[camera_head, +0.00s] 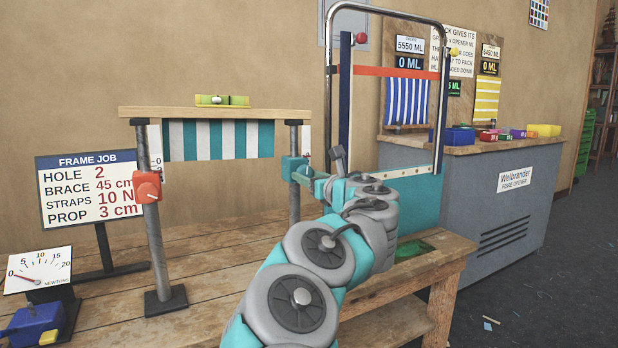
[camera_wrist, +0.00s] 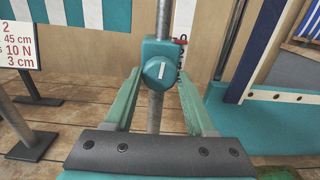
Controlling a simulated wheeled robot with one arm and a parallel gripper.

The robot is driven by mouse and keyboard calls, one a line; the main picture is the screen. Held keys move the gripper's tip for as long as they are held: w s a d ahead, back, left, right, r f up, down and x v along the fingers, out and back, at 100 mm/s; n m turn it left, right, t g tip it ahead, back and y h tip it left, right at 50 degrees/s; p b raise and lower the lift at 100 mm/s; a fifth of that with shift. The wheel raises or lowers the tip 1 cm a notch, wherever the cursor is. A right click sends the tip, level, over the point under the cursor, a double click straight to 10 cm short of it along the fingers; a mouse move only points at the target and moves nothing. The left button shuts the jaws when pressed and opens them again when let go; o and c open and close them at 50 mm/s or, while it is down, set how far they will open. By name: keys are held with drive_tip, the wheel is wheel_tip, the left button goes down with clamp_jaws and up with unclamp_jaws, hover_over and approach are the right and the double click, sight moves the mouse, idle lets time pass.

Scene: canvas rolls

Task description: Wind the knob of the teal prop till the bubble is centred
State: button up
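The teal prop (camera_head: 294,170) is a collar on the right-hand post under the wooden beam (camera_head: 160,112). In the wrist view its round teal knob (camera_wrist: 160,73) faces me, with a white line standing nearly upright. My gripper (camera_wrist: 159,80) is open, with one teal finger on each side of the knob; whether they touch it I cannot tell. In the head view my gripper (camera_head: 307,174) is at the teal prop, partly hidden by my wrist. The yellow-green level (camera_head: 238,100) lies on the beam, its pale bubble (camera_head: 215,99) a little left of the middle.
The red prop (camera_head: 147,187) stands on the left post. A frame job sign (camera_head: 92,190) and a newton dial (camera_head: 38,270) are at the left. A tall metal frame (camera_head: 328,110) stands close right of the teal prop. The bench's front middle (camera_head: 215,290) is clear.

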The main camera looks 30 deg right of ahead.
clamp_jaws()
drive_tip(key=shift+m+p, duration=0.3)
drive_tip(key=shift+p, duration=0.05)
drive_tip(key=shift+r+m+p, duration=0.15)
drive_tip(key=shift+m+p, duration=0.65)
drive_tip(key=shift+m, duration=0.2)
drive_tip(key=m+p, duration=0.2)
drive_tip(key=m, duration=0.1)
drive_tip(key=shift+a+m+p, duration=0.1)
drive_tip(key=shift+m+p, duration=0.2)
drive_tip(key=m+p, duration=0.4)
drive_tip(key=m, duration=0.1)
drive_tip(key=m+p, duration=0.5)
drive_tip(key=m, duration=0.1)
drive_tip(key=shift+r+m, duration=0.1)
drive_tip(key=shift+m, duration=0.3)
drive_tip(key=shift+m+p, duration=1.45)
drive_tip(key=shift+m, duration=0.85)
drive_tip(key=shift+f, duration=0.2)
